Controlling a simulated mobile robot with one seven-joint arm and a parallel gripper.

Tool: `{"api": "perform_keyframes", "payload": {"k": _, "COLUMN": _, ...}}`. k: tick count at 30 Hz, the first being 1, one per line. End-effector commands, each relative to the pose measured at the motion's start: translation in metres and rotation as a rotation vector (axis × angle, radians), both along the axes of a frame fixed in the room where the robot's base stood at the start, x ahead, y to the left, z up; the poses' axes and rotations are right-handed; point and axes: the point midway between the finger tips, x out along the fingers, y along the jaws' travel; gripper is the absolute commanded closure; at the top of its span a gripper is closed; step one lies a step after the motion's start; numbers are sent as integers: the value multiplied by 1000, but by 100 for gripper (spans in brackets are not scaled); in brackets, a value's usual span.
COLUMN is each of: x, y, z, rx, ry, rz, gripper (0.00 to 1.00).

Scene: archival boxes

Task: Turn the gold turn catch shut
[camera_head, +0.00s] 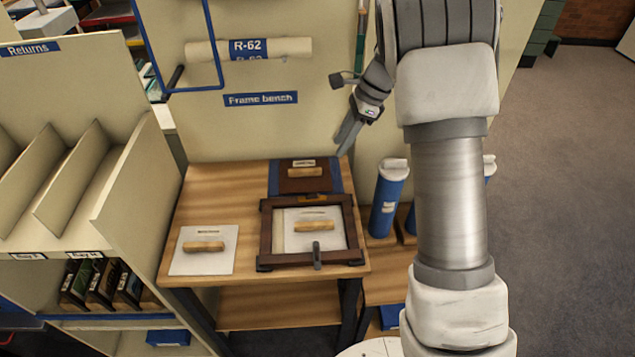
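A dark wooden frame (265,222) lies on the wooden bench (190,215), around a pale panel (295,241) with a tan bar handle (314,226). A dark grey upright piece (317,256), perhaps a catch, sits at the frame's front edge. A brown board (288,184) behind the frame bears a small gold-orange piece (305,172). I cannot tell for certain which piece is the gold turn catch. My gripper (344,148) hangs above the bench's back right, pointing down and apart from the frame. I see it side-on, so its opening is unclear.
A white board (215,265) with a tan handle lies on the bench's left. Blue tubes (387,205) stand close to the bench's right side. A cream shelf unit (125,190) borders the left. A back panel (285,130) rises behind the bench. Open floor (560,200) lies right.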

Motion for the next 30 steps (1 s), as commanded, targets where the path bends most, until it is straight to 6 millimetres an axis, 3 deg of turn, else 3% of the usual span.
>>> {"api": "perform_keyframes", "payload": {"k": 7, "x": 0, "y": 10, "z": -25, "rx": 1, "ry": 7, "rz": -5, "gripper": 60}}
{"api": "perform_keyframes", "payload": {"k": 21, "x": 0, "y": 48, "z": -119, "rx": -1, "ry": 7, "rz": -4, "gripper": 60}}
{"api": "perform_keyframes", "payload": {"k": 30, "x": 0, "y": 65, "z": -157, "rx": 0, "ry": 5, "rz": -3, "gripper": 60}}
